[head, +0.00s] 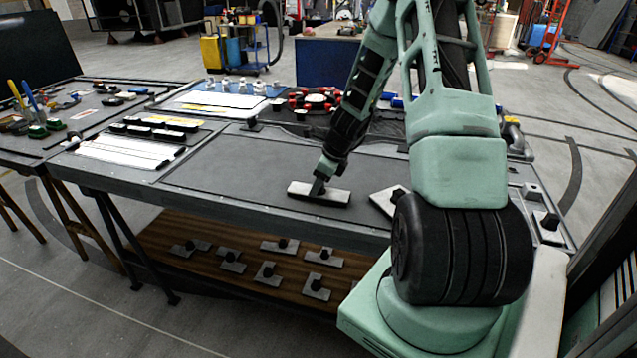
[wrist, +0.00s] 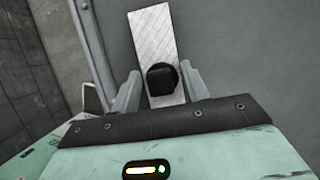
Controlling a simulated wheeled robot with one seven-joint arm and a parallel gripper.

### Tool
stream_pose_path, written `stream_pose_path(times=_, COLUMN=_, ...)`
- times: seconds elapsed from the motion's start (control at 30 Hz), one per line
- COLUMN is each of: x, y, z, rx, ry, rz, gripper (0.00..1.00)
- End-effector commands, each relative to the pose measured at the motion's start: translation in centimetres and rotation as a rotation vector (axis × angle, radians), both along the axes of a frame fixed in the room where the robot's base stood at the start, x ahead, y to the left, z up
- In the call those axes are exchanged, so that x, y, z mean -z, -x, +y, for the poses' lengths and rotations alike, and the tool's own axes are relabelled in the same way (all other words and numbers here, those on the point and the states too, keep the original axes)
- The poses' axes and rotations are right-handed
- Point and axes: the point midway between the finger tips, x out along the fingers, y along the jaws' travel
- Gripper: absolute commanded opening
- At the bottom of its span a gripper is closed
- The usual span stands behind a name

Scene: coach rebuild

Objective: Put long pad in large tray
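A long pad (head: 332,196), a pale flat plate with a black knob, lies on the grey bench top near its front edge. In the wrist view the plate (wrist: 150,35) and its knob (wrist: 161,78) show ahead of my gripper (wrist: 159,72). The fingers stand on either side of the knob, with visible gaps, so my gripper is open around it. In the head view my gripper (head: 320,182) points down at the pad, its fingers too small to judge. A wide panel (head: 225,165) outlined on the bench may be the large tray; I cannot tell for sure.
Another pad (head: 382,203) lies to the right, partly behind my arm, and one more (head: 548,236) at the bench's right end. Several pads lie on the wooden lower shelf (head: 215,275). White sheets with black bars (head: 125,150) lie left. Red-and-black parts (head: 315,98) stand behind.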

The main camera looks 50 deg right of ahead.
Motion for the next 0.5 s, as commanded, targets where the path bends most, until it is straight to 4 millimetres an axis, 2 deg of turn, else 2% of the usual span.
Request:
stream_pose_path(times=0.03, x=0.0, y=0.0, z=0.0, rx=0.0, ry=0.0, rz=0.0, gripper=0.58)
stream_pose_path(times=0.07, x=0.0, y=0.0, z=0.0, rx=0.0, ry=0.0, rz=0.0, gripper=0.66)
stream_pose_path(times=0.37, x=-0.1, y=0.0, z=0.0, rx=-0.001, ry=0.0, rz=0.0, gripper=0.66)
stream_pose_path(times=0.5, x=-1.2, y=0.2, z=-0.1, rx=-0.002, ry=0.003, rz=-0.001, gripper=0.66)
